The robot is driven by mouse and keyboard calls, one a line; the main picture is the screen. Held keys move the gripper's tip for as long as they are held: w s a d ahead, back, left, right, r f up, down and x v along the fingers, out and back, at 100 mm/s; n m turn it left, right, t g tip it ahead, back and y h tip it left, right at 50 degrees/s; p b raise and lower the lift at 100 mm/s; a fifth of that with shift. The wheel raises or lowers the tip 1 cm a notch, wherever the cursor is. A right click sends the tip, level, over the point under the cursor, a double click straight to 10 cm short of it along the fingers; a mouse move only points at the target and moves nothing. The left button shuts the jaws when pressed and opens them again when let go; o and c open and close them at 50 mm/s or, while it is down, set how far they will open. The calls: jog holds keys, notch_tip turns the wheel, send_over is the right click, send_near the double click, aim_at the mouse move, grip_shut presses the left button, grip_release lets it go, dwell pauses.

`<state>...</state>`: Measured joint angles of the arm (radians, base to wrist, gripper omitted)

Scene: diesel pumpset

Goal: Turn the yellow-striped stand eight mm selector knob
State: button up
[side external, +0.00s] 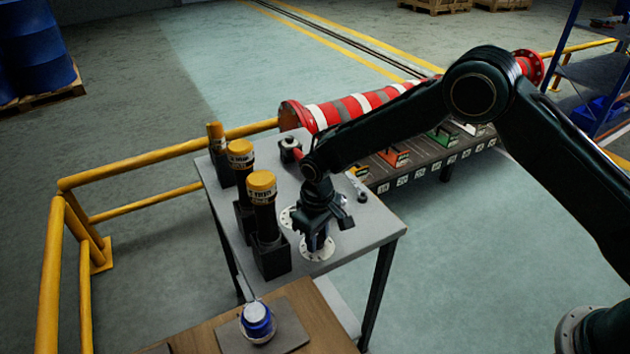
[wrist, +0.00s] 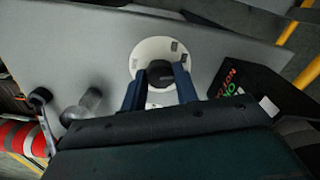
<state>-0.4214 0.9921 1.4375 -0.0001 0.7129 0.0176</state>
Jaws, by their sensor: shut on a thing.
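A dark round knob (wrist: 160,72) sits at the middle of a white round dial plate (wrist: 147,48) on the grey table. My gripper (wrist: 161,88) points down at it, with its two blue fingers closed on the knob's sides. In the side view my gripper (side external: 318,238) is over a white disc (side external: 322,254) on the table, and the knob is hidden by the fingers. Yellow-topped black stands (side external: 264,205) stand just left of the gripper. I cannot tell any stripes or an eight mm mark on the knob.
A black box with lettering (wrist: 258,88) is close on the right in the wrist view. A lever (wrist: 42,112) and a grey cylinder (wrist: 88,104) are on the left. A blue and white item (side external: 257,320) is on the wooden bench. Yellow rails (side external: 150,155) border the table.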

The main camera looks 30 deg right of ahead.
jog(key=shift+n, duration=1.6)
jog(key=o, duration=1)
notch_tip(320, 180, up, 14)
jog(key=shift+f, duration=0.1)
